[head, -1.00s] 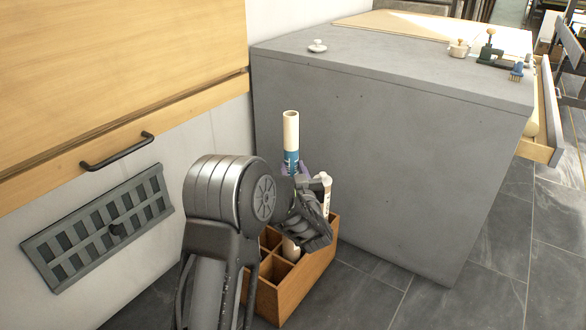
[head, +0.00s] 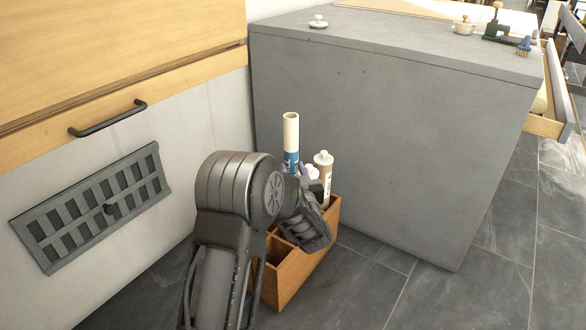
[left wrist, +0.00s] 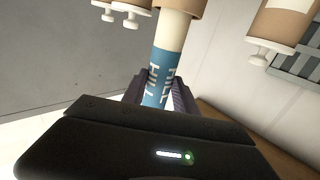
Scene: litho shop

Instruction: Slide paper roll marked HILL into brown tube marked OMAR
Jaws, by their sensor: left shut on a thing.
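My left gripper (left wrist: 162,95) is shut around the blue band. In that view the roll's far end meets an uncapped brown tube (left wrist: 197,12) and appears to enter its mouth; how deep is unclear. No OMAR marking is readable. In the head view my gripper (head: 302,190) and arm hide the roll's lower part and that tube. My right gripper is not in view.
The wooden divided crate (head: 287,283) stands on the floor beside the grey counter (head: 390,130). A capped brown tube (head: 323,172) rises close right of the roll; another capped tube (left wrist: 285,22) shows in the wrist view. A wall grille (head: 95,205) is at left.

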